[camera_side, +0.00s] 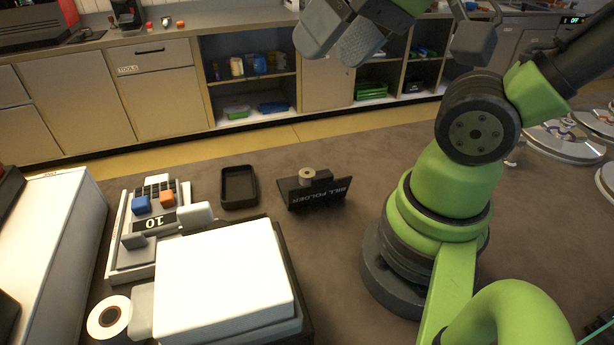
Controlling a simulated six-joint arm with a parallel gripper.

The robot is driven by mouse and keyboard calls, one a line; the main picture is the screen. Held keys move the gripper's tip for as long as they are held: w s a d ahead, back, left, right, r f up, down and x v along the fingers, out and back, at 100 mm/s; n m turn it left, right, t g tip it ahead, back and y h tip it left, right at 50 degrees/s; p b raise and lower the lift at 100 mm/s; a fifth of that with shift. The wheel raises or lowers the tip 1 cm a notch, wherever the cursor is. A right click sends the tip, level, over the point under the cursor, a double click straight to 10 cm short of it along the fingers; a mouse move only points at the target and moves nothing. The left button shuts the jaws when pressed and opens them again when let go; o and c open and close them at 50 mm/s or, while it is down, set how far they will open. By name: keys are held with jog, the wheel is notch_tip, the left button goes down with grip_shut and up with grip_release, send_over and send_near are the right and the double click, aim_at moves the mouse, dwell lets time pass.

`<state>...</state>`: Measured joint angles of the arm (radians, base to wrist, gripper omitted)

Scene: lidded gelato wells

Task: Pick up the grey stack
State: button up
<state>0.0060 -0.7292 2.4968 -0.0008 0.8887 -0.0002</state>
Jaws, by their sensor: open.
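A small round stack (307,174), greyish with a paler top and a dark centre, shows at the black bill folder (328,194) in the middle of the table. The folder's upright plate faces the camera, and the lower part of the stack is hidden. I cannot tell whether the stack rests on the folder or behind it. No other grey stack stands out clearly. My gripper (340,36) is at the top of the view, high up and well apart from the stack. Its grey fingers are open, with nothing seen between them.
A black tray (239,204) lies left of the folder. Further left is a pale device (128,262) with blue and orange blocks and a "10" display. A white-topped box (222,280) stands in front, with a white roll (108,316) beside it.

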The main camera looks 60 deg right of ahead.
jog(key=w+d+f+g+h, duration=0.2)
jog(key=w+d+f, duration=0.1)
jog(key=w+f, duration=0.15)
jog(key=g, duration=0.4)
send_over(307, 173)
jog(key=shift+h, duration=0.3)
jog(key=f, duration=1.9)
jog(key=shift+s+a+f, duration=0.2)
jog(key=shift+a+f, duration=0.05)
jog(key=shift+f, duration=0.1)
jog(key=shift+w+d+f, duration=0.1)
jog(key=shift+d+f, duration=0.05)
jog(key=shift+f, duration=1.35)
jog(key=shift+w+d+f, duration=0.1)
jog(key=shift+d+f, duration=0.05)
jog(key=shift+f, duration=1.35)
jog(key=c, duration=1.1)
